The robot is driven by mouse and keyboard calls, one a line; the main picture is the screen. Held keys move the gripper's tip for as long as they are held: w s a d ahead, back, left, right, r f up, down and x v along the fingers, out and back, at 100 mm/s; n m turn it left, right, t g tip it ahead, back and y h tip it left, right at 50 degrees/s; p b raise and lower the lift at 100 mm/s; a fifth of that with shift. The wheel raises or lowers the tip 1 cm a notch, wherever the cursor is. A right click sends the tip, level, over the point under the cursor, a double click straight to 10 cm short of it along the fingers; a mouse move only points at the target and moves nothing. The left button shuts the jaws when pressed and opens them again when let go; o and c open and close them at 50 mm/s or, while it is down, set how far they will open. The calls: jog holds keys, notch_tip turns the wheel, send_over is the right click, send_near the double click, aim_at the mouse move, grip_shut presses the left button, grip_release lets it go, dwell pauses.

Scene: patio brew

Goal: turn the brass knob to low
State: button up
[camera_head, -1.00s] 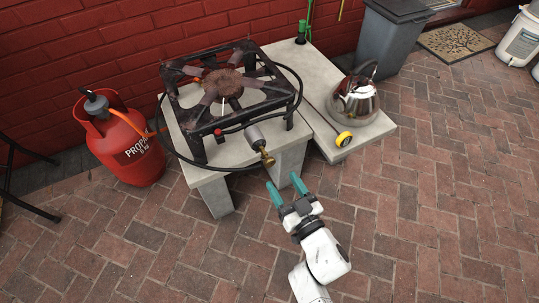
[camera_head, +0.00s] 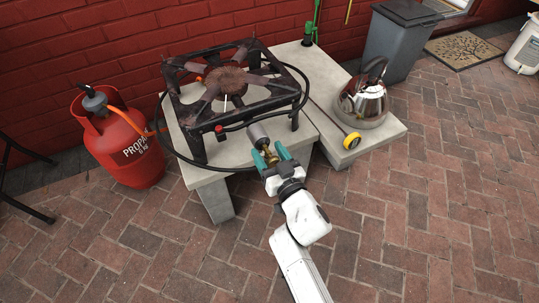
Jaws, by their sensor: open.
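The brass knob (camera_head: 268,156) sits at the front end of a grey cylindrical valve (camera_head: 258,135) below the front of the black gas burner (camera_head: 228,90). My gripper (camera_head: 270,154) has teal fingertips, one on each side of the brass knob. The fingers stand apart with the knob between them. I cannot tell whether either finger touches it. The fingers partly hide the knob, and no low mark is legible.
A red propane cylinder (camera_head: 125,140) stands at left with an orange hose. Brick paving in front is clear.

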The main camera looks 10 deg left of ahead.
jog(key=c, duration=1)
jog(key=shift+r, duration=0.1)
jog(key=shift+c, duration=0.2)
jog(key=shift+n, duration=0.3)
jog(key=shift+a+r+n+b, duration=0.1)
jog(key=shift+n+b, duration=0.1)
jog(key=shift+n, duration=1.3)
jog(key=shift+a+r+n+b, duration=0.1)
jog(key=shift+n+b, duration=0.05)
jog(key=shift+n, duration=1.35)
jog(key=o, duration=0.8)
jog(key=shift+s, duration=0.1)
jog(key=shift+o, duration=1.2)
jog(key=shift+d+f, duration=0.1)
jog(key=shift+f, duration=0.1)
